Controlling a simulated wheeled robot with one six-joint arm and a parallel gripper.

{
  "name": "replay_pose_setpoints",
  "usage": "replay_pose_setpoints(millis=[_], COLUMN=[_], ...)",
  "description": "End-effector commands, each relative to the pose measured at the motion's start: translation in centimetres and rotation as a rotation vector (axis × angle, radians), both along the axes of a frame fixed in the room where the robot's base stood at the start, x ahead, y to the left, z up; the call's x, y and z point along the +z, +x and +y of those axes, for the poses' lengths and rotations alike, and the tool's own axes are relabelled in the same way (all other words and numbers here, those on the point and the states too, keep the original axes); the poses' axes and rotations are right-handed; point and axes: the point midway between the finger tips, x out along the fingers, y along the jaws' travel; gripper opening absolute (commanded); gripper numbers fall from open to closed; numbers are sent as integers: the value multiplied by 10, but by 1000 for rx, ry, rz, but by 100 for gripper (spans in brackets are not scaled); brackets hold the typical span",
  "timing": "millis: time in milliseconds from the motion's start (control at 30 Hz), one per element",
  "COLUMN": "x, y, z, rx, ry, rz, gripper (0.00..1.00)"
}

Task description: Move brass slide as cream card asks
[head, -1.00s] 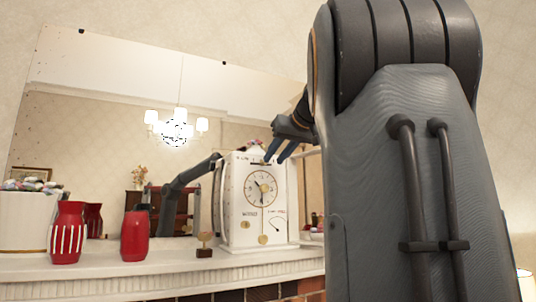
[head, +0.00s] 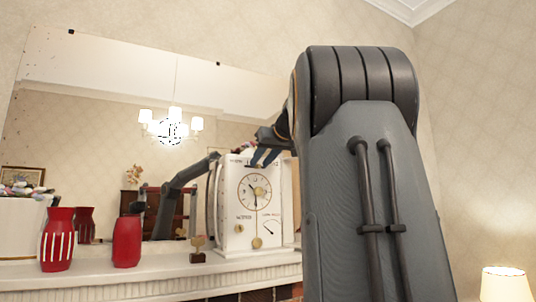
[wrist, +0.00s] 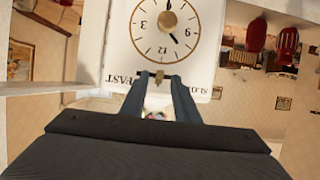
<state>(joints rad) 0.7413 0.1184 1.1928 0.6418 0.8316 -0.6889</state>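A white clock (head: 240,212) with a gold-ringed dial stands on the mantel in the head view. It also shows upside down in the wrist view (wrist: 200,65), with the words FAST at left and SLOW at right along its edge. The small brass slide (wrist: 158,74) sits at that edge between the words. My gripper (wrist: 160,80) has its two blue fingers apart, with the slide between or just beyond their tips; contact is unclear. In the head view my gripper (head: 264,158) is at the clock's top. A small tan piece on a dark block (head: 198,256) may be the card; no writing is legible.
Two red vases (head: 58,240) (head: 127,241) and a white planter (head: 22,230) stand left of the clock on the mantel (head: 170,271). A large mirror (head: 90,140) is behind them. A lit lamp (head: 507,285) is at lower right.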

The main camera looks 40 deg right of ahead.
Motion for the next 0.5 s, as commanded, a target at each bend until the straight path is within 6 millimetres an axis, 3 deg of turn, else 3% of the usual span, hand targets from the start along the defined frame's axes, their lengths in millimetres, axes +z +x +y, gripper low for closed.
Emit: replay_pose_setpoints(millis=[100, 267, 500], x=[0, 0, 0], y=[0, 0, 0], z=[0, 0, 0], rx=[0, 0, 0], ry=[0, 0, 0], rz=[0, 0, 0], gripper=[28, 1, 0])
